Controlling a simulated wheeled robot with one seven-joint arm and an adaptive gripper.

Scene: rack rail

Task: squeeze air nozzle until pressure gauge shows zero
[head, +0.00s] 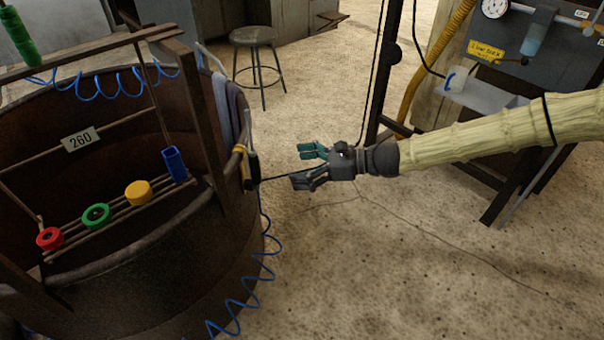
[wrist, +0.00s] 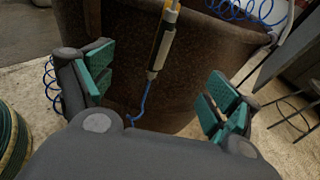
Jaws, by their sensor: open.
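A slim tool with yellow, white and black parts and a blue hose at its lower end, apparently the air nozzle (wrist: 160,48), hangs upright against the rusty drum. In the head view this nozzle (head: 252,167) is at the drum's right side. My gripper (head: 303,166) is open and empty, a short way right of it, with teal finger pads. In the wrist view the nozzle appears ahead, between the spread fingers of my gripper (wrist: 158,88), not touching them. The white round pressure gauge (head: 495,8) is at the top right, partly cut off; its reading is too small to tell.
The drum (head: 170,285) fills the left, with a rack holding red, green and yellow rings and a blue cup (head: 174,164). Grey cloths (head: 228,100) hang on its rim. A blue coiled hose (head: 265,262) hangs beside it. A stool (head: 255,38) stands behind. Floor below my gripper is clear.

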